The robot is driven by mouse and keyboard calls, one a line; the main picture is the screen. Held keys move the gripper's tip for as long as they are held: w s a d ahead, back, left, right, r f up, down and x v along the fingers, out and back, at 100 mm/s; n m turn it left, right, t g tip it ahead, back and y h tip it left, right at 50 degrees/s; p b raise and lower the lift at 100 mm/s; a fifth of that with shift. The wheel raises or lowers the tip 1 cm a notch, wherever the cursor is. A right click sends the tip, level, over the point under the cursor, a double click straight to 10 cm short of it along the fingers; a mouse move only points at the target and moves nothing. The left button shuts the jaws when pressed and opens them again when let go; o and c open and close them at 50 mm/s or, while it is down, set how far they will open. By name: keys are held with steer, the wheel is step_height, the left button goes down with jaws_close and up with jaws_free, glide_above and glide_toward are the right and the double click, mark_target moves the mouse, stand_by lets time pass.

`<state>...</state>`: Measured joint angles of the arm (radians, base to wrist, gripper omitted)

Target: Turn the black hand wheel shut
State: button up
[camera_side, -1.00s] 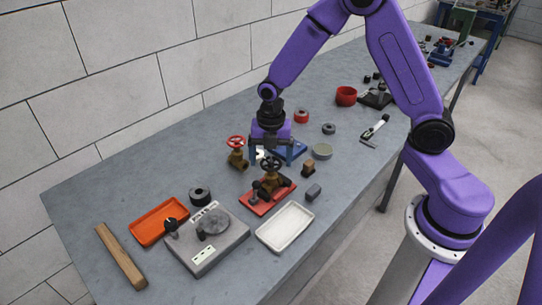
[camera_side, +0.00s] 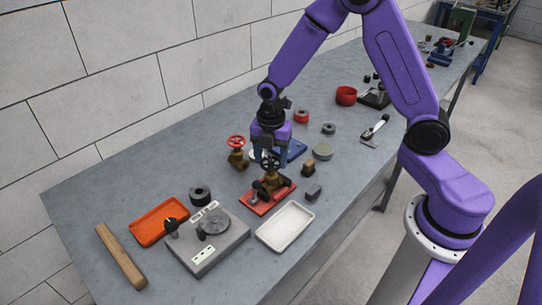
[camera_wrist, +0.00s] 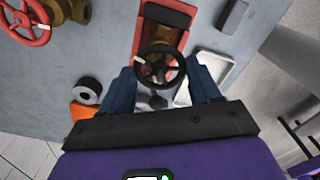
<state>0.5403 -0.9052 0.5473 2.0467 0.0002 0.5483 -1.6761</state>
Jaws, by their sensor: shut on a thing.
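The black hand wheel (camera_side: 271,161) sits on top of a brass valve (camera_side: 268,183), which is mounted on a red base plate (camera_side: 252,204). The wrist view shows the wheel (camera_wrist: 161,68) from above, with its spokes and one pale mark on the left of the rim. My gripper (camera_side: 268,155) points down over the valve. Its blue fingers stand on both sides of the wheel in the wrist view (camera_wrist: 160,75), shut on its rim. The exact contact spots are partly hidden.
A second brass valve with a red wheel (camera_side: 236,142) stands close by on the left. A white tray (camera_side: 286,227), a grey scale-like device (camera_side: 207,249) and an orange tray (camera_side: 143,233) lie in front.

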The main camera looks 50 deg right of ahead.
steer(key=m, duration=1.2)
steer(key=shift+m, duration=0.4)
steer(key=m, duration=1.2)
steer(key=shift+m, duration=0.4)
steer(key=m, duration=1.2)
steer(key=shift+m, duration=0.3)
steer(key=m, duration=1.1)
steer(key=shift+m, duration=0.4)
